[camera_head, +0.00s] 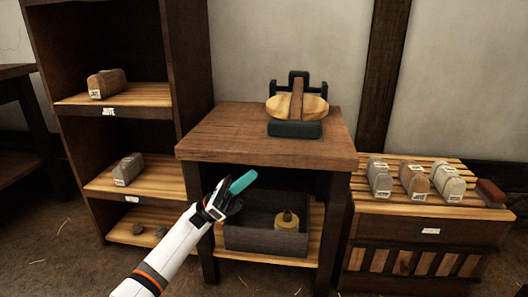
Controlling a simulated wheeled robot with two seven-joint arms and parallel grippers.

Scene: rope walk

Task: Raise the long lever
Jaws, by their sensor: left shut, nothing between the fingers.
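A small device with a dark green base (295,129), pale wooden rounded pieces (315,106) and a black frame (299,75) stands on the brown wooden table (230,140). A brown wooden bar (297,98) runs up its middle between the pale pieces and looks like the long lever. My left gripper (241,183) is below and left of the device in the picture, near the table's front edge, apart from the device. It is shut and empty, with a teal part at its tip. My right gripper is not in view.
Under the table is a dark grey box (265,240) with a yellowish item (287,220). A shelf unit (172,75) with wrapped bundles stands left. A slatted bench (380,206) with several bundles stands right. The tabletop around the device is clear.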

